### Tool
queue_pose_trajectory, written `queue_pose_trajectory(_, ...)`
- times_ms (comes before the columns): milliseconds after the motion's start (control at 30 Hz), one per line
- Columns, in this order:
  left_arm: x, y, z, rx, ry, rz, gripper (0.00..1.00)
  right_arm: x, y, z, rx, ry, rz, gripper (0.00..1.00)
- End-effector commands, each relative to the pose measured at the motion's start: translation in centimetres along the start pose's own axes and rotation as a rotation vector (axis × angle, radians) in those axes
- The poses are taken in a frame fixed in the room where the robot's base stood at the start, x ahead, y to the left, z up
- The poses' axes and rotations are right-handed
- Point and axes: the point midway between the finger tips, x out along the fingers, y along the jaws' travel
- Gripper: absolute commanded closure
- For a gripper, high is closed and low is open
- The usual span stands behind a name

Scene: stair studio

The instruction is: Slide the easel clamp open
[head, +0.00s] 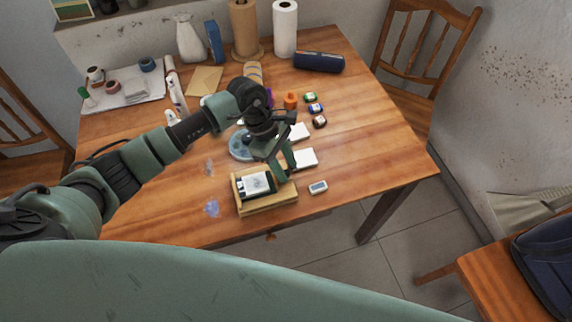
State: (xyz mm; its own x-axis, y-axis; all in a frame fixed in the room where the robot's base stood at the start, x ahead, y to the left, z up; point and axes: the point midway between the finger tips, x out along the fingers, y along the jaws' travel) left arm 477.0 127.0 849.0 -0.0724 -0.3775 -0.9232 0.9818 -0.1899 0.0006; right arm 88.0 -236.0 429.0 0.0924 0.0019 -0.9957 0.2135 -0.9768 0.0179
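A small wooden tabletop easel (281,200) lies low near the front edge of the table, with a black-and-white picture card (256,184) in it. Its clamp cannot be made out clearly; my gripper covers part of the easel's far right side. My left gripper (288,174) reaches down from above at that far right corner. Its two green fingers look apart, with a gap between the tips. Whether they touch the easel cannot be told. My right gripper is not in view.
White pads (305,158), a small grey device (318,187) and a blue round dish (240,145) are close around the gripper. Small paint jars (315,108) and a dark blue roll (318,62) are farther back. The table's right part is clear.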

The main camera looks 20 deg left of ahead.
Motion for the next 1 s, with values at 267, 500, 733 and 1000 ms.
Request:
queue_pose_trajectory(267, -4.2, 0.2, -0.1, 0.002, 0.003, 0.005, 0.61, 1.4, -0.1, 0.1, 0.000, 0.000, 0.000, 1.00)
queue_pose_trajectory(500, -7.1, 0.3, 0.1, 0.001, 0.001, 0.004, 0.61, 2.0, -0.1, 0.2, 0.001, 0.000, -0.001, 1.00)
queue_pose_trajectory(733, -7.5, 0.2, 0.2, 0.001, -0.001, 0.001, 0.61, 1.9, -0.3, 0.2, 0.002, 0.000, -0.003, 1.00)
queue_pose_trajectory(1000, -7.5, 0.2, 0.2, 0.001, 0.000, 0.001, 0.61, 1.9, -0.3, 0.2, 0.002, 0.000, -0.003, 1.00)
